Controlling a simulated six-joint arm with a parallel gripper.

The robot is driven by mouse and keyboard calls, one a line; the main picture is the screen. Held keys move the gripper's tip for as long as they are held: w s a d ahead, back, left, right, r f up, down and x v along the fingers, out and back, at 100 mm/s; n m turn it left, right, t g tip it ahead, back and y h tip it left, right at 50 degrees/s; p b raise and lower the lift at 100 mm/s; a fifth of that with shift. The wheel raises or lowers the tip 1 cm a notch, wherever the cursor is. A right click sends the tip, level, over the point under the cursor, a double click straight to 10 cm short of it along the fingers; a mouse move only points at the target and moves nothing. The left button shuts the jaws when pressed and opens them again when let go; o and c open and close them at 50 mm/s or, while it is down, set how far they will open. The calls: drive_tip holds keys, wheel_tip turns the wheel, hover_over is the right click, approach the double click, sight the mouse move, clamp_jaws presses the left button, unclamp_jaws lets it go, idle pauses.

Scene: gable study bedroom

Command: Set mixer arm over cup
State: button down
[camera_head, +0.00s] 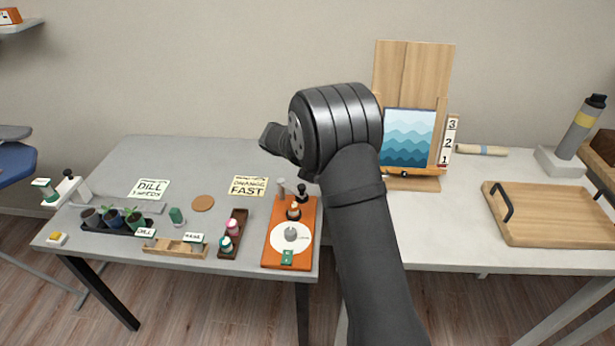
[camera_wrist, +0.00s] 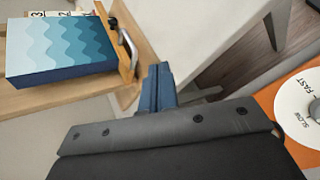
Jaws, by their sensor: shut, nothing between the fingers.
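An orange board (camera_head: 274,250) lies at the right end of the grey table. It carries a white dial disc (camera_head: 304,237) with a grey knob. At its back are a grey post (camera_head: 281,187), a dark knobbed piece (camera_head: 301,193) and a small orange-and-dark round piece (camera_head: 294,211). I cannot tell which of these is the mixer arm or the cup. The dial shows SLOW and FAST in the wrist view (camera_wrist: 300,110). My gripper (camera_head: 268,139) is raised behind the board, apart from it. In the wrist view its blue fingers (camera_wrist: 158,72) are together and empty.
My arm hides part of the right side. The easel (camera_head: 410,183) with a wave picture (camera_head: 408,137) stands close behind it. Plant tray (camera_head: 100,228), wooden rack (camera_head: 175,247), dark rack (camera_head: 228,252) and cork disc (camera_head: 203,203) lie left. A wooden tray (camera_head: 555,215) lies right.

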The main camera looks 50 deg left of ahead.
sight(299, 187)
drive_tip(key=s+a+r+m+g+y, duration=0.25)
drive_tip(key=a+m+y, duration=0.2)
drive_tip(key=m, duration=0.25)
drive_tip(key=s+a+r+m+g+y, duration=0.1)
drive_tip(key=a+r+m+g+y, duration=0.15)
drive_tip(key=a+m+y, duration=0.35)
drive_tip(key=shift+s+d+f+m+h, duration=0.15)
drive_tip(key=shift+f+h, duration=0.25)
drive_tip(key=shift+f, duration=1.3)
drive_tip(key=shift+s+d+f+m+h, duration=0.1)
drive_tip(key=shift+d+f+h, duration=0.2)
drive_tip(key=shift+f, duration=1.4)
drive_tip(key=shift+s+d+f+m+h, duration=0.15)
drive_tip(key=shift+f+h, duration=0.3)
drive_tip(key=shift+f, duration=1.25)
drive_tip(key=shift+w, duration=0.1)
drive_tip(key=shift+s+d+m+h, duration=0.25)
drive_tip(key=shift+s+m+h, duration=0.15)
drive_tip(key=shift+s+m, duration=0.8)
drive_tip(key=shift+s+d+m, duration=0.1)
drive_tip(key=shift+s+m, duration=0.2)
drive_tip(key=shift+s, duration=0.2)
